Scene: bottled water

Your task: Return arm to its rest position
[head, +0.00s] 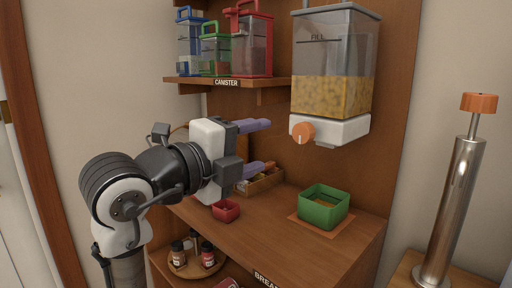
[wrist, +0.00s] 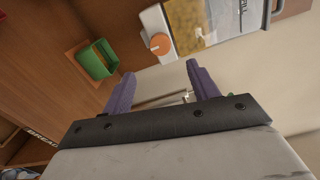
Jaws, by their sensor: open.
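My gripper (head: 262,147) is open and empty, its two purple fingers apart and pointing right in the head view. It is held in the air above the wooden counter (head: 262,230), left of the cereal dispenser. In the wrist view the gripper (wrist: 160,86) shows both fingers with nothing between them. My arm is bent and reaches in from the left side of the head view.
The dispenser (head: 332,100) with an orange knob (head: 303,132) hangs on the back panel. A green bowl (head: 323,206) and a small red bowl (head: 226,210) stand on the counter. Canisters (head: 251,42) sit on the upper shelf. A metal cylinder (head: 453,210) stands at right.

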